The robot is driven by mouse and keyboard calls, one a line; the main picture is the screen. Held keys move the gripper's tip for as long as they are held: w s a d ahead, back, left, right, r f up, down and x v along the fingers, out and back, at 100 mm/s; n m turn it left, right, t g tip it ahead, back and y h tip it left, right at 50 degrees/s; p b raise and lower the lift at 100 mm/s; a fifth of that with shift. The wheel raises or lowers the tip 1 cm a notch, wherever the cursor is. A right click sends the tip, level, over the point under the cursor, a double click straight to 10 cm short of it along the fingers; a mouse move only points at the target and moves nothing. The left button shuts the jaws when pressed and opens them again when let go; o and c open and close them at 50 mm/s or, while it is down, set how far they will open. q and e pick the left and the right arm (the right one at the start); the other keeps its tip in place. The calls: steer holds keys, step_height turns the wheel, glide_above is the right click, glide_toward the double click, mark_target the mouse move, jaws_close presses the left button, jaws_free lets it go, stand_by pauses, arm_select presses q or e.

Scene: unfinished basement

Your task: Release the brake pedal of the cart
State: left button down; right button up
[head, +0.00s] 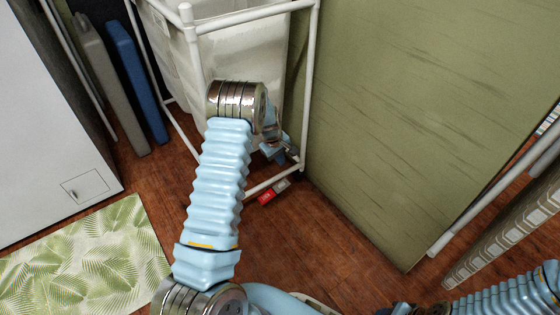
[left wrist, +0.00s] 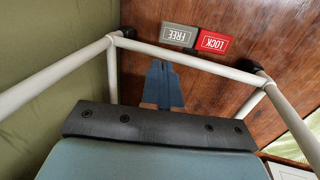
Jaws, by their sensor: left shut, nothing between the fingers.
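The cart (head: 312,60) is a white tube frame with a pale fabric bag. Its brake has two small pedals low by the floor: a red LOCK pedal (head: 266,197) and a grey FREE pedal (head: 281,186). In the left wrist view the grey FREE pedal (left wrist: 179,35) lies left of the red LOCK pedal (left wrist: 213,42), just beyond the cart's lower bar (left wrist: 190,60). My left gripper (head: 288,153) is near the cart's lower corner. Its blue fingers (left wrist: 162,75) are shut and empty, with the tips short of the bar in the picture and apart from both pedals. My right gripper is out of view.
An olive green panel (head: 420,110) stands close right of the cart. A white cabinet (head: 50,110) and grey and blue flat boards (head: 138,80) are on the left. A leaf-patterned mat (head: 90,250) lies on the wooden floor. Floor in front of the pedals is clear.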

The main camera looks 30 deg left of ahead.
mark_target(287, 180)
arm_select(q)
steer(key=b+x, duration=0.1)
steer(key=x, duration=1)
steer(key=shift+b, duration=0.4)
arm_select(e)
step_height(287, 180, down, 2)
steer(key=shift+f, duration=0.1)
arm_select(q)
steer(key=shift+f, duration=0.1)
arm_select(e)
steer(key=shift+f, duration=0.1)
arm_select(q)
steer(key=shift+w+d+f+b, duration=0.2)
steer(key=shift+w+f+b, duration=0.3)
steer(key=shift+f+b, duration=0.55)
steer(key=shift+w+d+f+g+y+b, duration=0.15)
steer(key=shift+f+g+b, duration=0.15)
steer(key=shift+b, duration=0.2)
steer(key=shift+w+f+g+y+b, duration=0.2)
steer(key=shift+g+b, duration=0.1)
steer(key=shift+b, duration=0.2)
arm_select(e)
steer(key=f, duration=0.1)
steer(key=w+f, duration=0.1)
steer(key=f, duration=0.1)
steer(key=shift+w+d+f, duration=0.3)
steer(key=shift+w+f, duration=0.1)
arm_select(q)
steer(key=shift+f, duration=0.1)
